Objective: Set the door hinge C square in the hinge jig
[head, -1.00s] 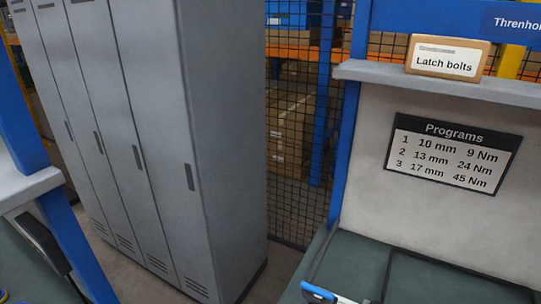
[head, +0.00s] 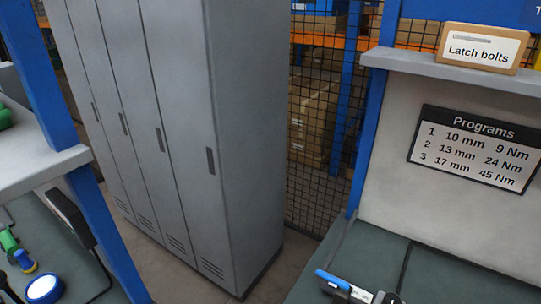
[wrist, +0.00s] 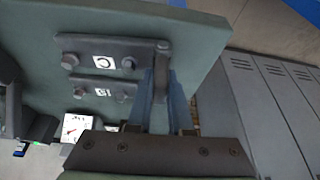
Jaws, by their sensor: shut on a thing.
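In the wrist view, a dark grey hinge marked C (wrist: 122,58) lies along the green surface, with a round bolt-like head by its left end and another near its label. My gripper (wrist: 163,75) is shut on the upright part at its right end; the fingers hide some of that part. A second dark plate with a white label (wrist: 88,90) lies just below it, its letter unclear. I cannot tell which part belongs to the hinge jig, or whether the hinge sits square.
In the wrist view, a white dial-like item (wrist: 73,128) sits lower left; floor and lockers (wrist: 262,105) lie right. In the head view, grey lockers (head: 250,150) stand between two benches.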

